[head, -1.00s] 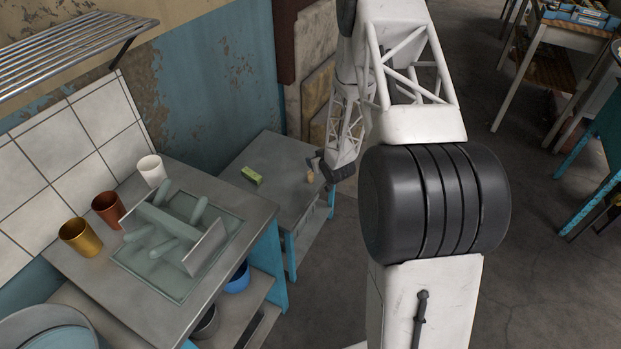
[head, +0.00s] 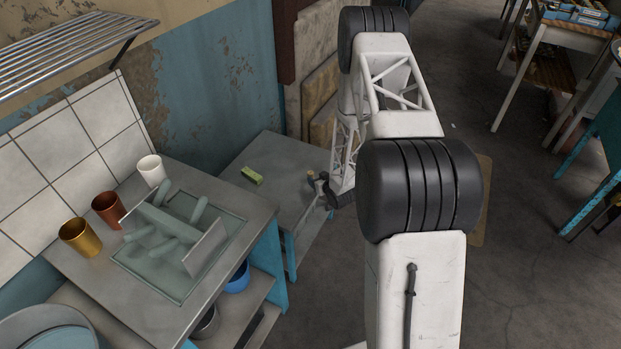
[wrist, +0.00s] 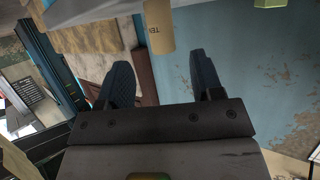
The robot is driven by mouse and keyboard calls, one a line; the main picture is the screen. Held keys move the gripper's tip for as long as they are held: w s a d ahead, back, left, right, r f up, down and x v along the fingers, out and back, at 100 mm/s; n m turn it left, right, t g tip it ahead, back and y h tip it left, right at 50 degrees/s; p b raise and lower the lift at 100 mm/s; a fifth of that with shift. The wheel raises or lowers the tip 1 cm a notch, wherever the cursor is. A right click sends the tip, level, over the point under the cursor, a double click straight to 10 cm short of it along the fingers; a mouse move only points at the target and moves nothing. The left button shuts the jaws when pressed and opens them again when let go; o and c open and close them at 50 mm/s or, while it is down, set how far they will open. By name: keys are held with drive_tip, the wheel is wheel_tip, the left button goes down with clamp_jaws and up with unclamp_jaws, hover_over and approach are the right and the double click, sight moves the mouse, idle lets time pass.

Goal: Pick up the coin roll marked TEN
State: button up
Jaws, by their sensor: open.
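The coin roll (head: 311,175) is a small tan cylinder on the grey side table, near its right edge. My gripper (wrist: 163,68) is open and empty. Its two dark fingers point toward the roll, which lies beyond the tips and roughly in line with the gap. In the head view my gripper (head: 321,187) is small, close beside the roll on its near right side.
A yellow-green block (head: 252,176) lies on the side table (head: 272,150), left of the roll; bare tabletop lies between. A nearer counter (head: 75,250) holds a drying rack (head: 172,225) and three cups. A peeling blue wall (head: 205,85) stands behind.

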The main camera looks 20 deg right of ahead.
sight(309, 173)
drive_tip(key=shift+x, duration=1.3)
drive_tip(key=shift+w, duration=0.1)
drive_tip(key=shift+x, duration=2.45)
drive_tip(key=shift+a, duration=0.2)
drive_tip(key=c, duration=1)
drive_tip(key=shift+r, duration=0.15)
